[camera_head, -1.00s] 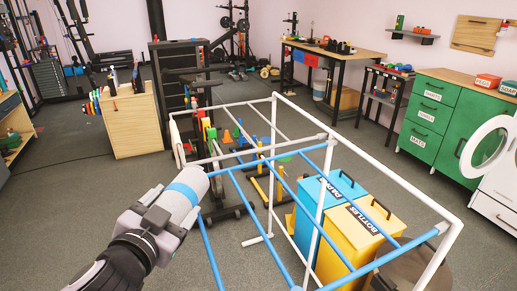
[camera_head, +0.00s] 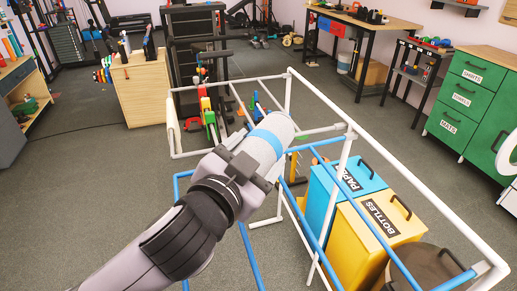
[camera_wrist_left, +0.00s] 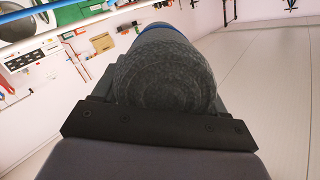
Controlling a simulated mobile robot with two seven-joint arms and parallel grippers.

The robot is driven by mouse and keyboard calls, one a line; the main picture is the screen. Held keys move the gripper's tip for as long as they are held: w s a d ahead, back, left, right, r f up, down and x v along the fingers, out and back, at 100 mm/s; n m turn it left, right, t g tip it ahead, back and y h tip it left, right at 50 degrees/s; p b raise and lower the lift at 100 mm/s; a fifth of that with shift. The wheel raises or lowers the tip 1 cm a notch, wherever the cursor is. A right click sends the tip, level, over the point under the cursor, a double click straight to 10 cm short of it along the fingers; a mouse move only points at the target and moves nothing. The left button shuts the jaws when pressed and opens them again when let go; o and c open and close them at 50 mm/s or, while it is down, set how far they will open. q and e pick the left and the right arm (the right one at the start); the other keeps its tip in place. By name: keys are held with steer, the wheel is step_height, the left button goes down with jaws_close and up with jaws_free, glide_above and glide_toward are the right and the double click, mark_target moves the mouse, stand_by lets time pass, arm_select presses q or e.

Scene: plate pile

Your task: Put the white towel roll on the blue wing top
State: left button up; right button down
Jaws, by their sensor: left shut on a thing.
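The white towel roll (camera_head: 281,122) has a blue band around its middle. My left gripper (camera_head: 243,166) is shut on its near part and holds it tilted in the air. In the head view the roll overlaps the left part of the drying rack; I cannot tell whether it touches any bar. In the left wrist view the roll's end (camera_wrist_left: 168,80) shows as a dark, shaded spiral between the jaws. The blue wing (camera_head: 250,257) is a set of blue bars on the white-framed rack, partly hidden behind my gripper and arm. My right gripper is not in view.
The rack's white upper frame (camera_head: 408,190) rises right of the roll. A blue PAPER bin (camera_head: 323,205) and a yellow BOTTLES bin (camera_head: 352,243) stand behind the bars. A wooden cabinet (camera_head: 141,92) stands at the back left. Open floor lies left of the rack.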

arm_select(q)
steer(key=shift+s+f+b, duration=0.1)
steer(key=shift+f+b, duration=0.5)
steer(key=shift+f, duration=0.1)
step_height(320, 180, down, 4)
steer(key=b, duration=0.4)
steer(key=shift+f+b, duration=0.55)
steer(key=shift+b, duration=0.15)
steer(key=shift+f+b, duration=0.3)
steer(key=shift+f, duration=0.1)
steer(key=o, duration=1.3)
